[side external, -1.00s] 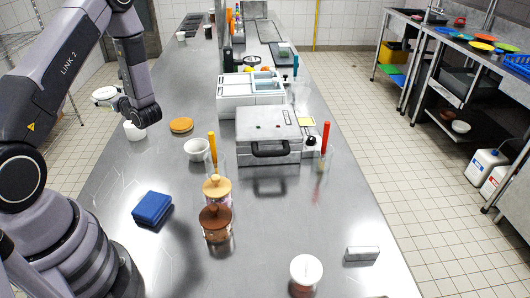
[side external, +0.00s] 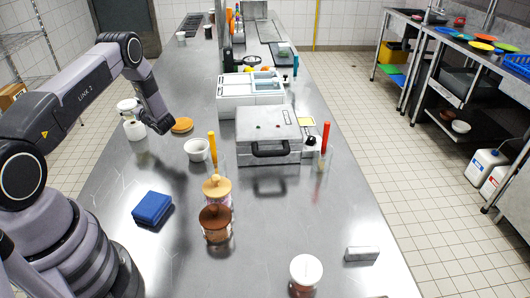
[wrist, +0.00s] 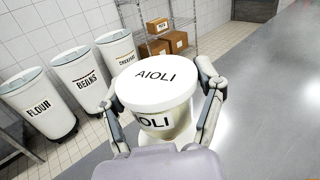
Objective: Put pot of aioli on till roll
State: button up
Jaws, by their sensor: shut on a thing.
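The pot of aioli (wrist: 155,80) has a white lid marked AIOLI and a cream body with a dark-lettered label. In the wrist view my gripper (wrist: 165,110) is shut on it, one finger on each side of the body. In the side external view the held pot (side external: 128,104) appears as a small white shape at the left, beside my wrist. Just below it is a white rounded object (side external: 135,131), apparently on the counter; I cannot tell if it is the till roll. No other till roll can be made out clearly.
A grey press (side external: 268,135) stands mid-counter. A white-lidded jar (side external: 306,271) and a small pale block (side external: 362,254) are at the front.

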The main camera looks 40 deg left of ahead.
jog(key=shift+f, duration=1.1)
jog(key=shift+f, duration=0.1)
jog(key=o, duration=1.2)
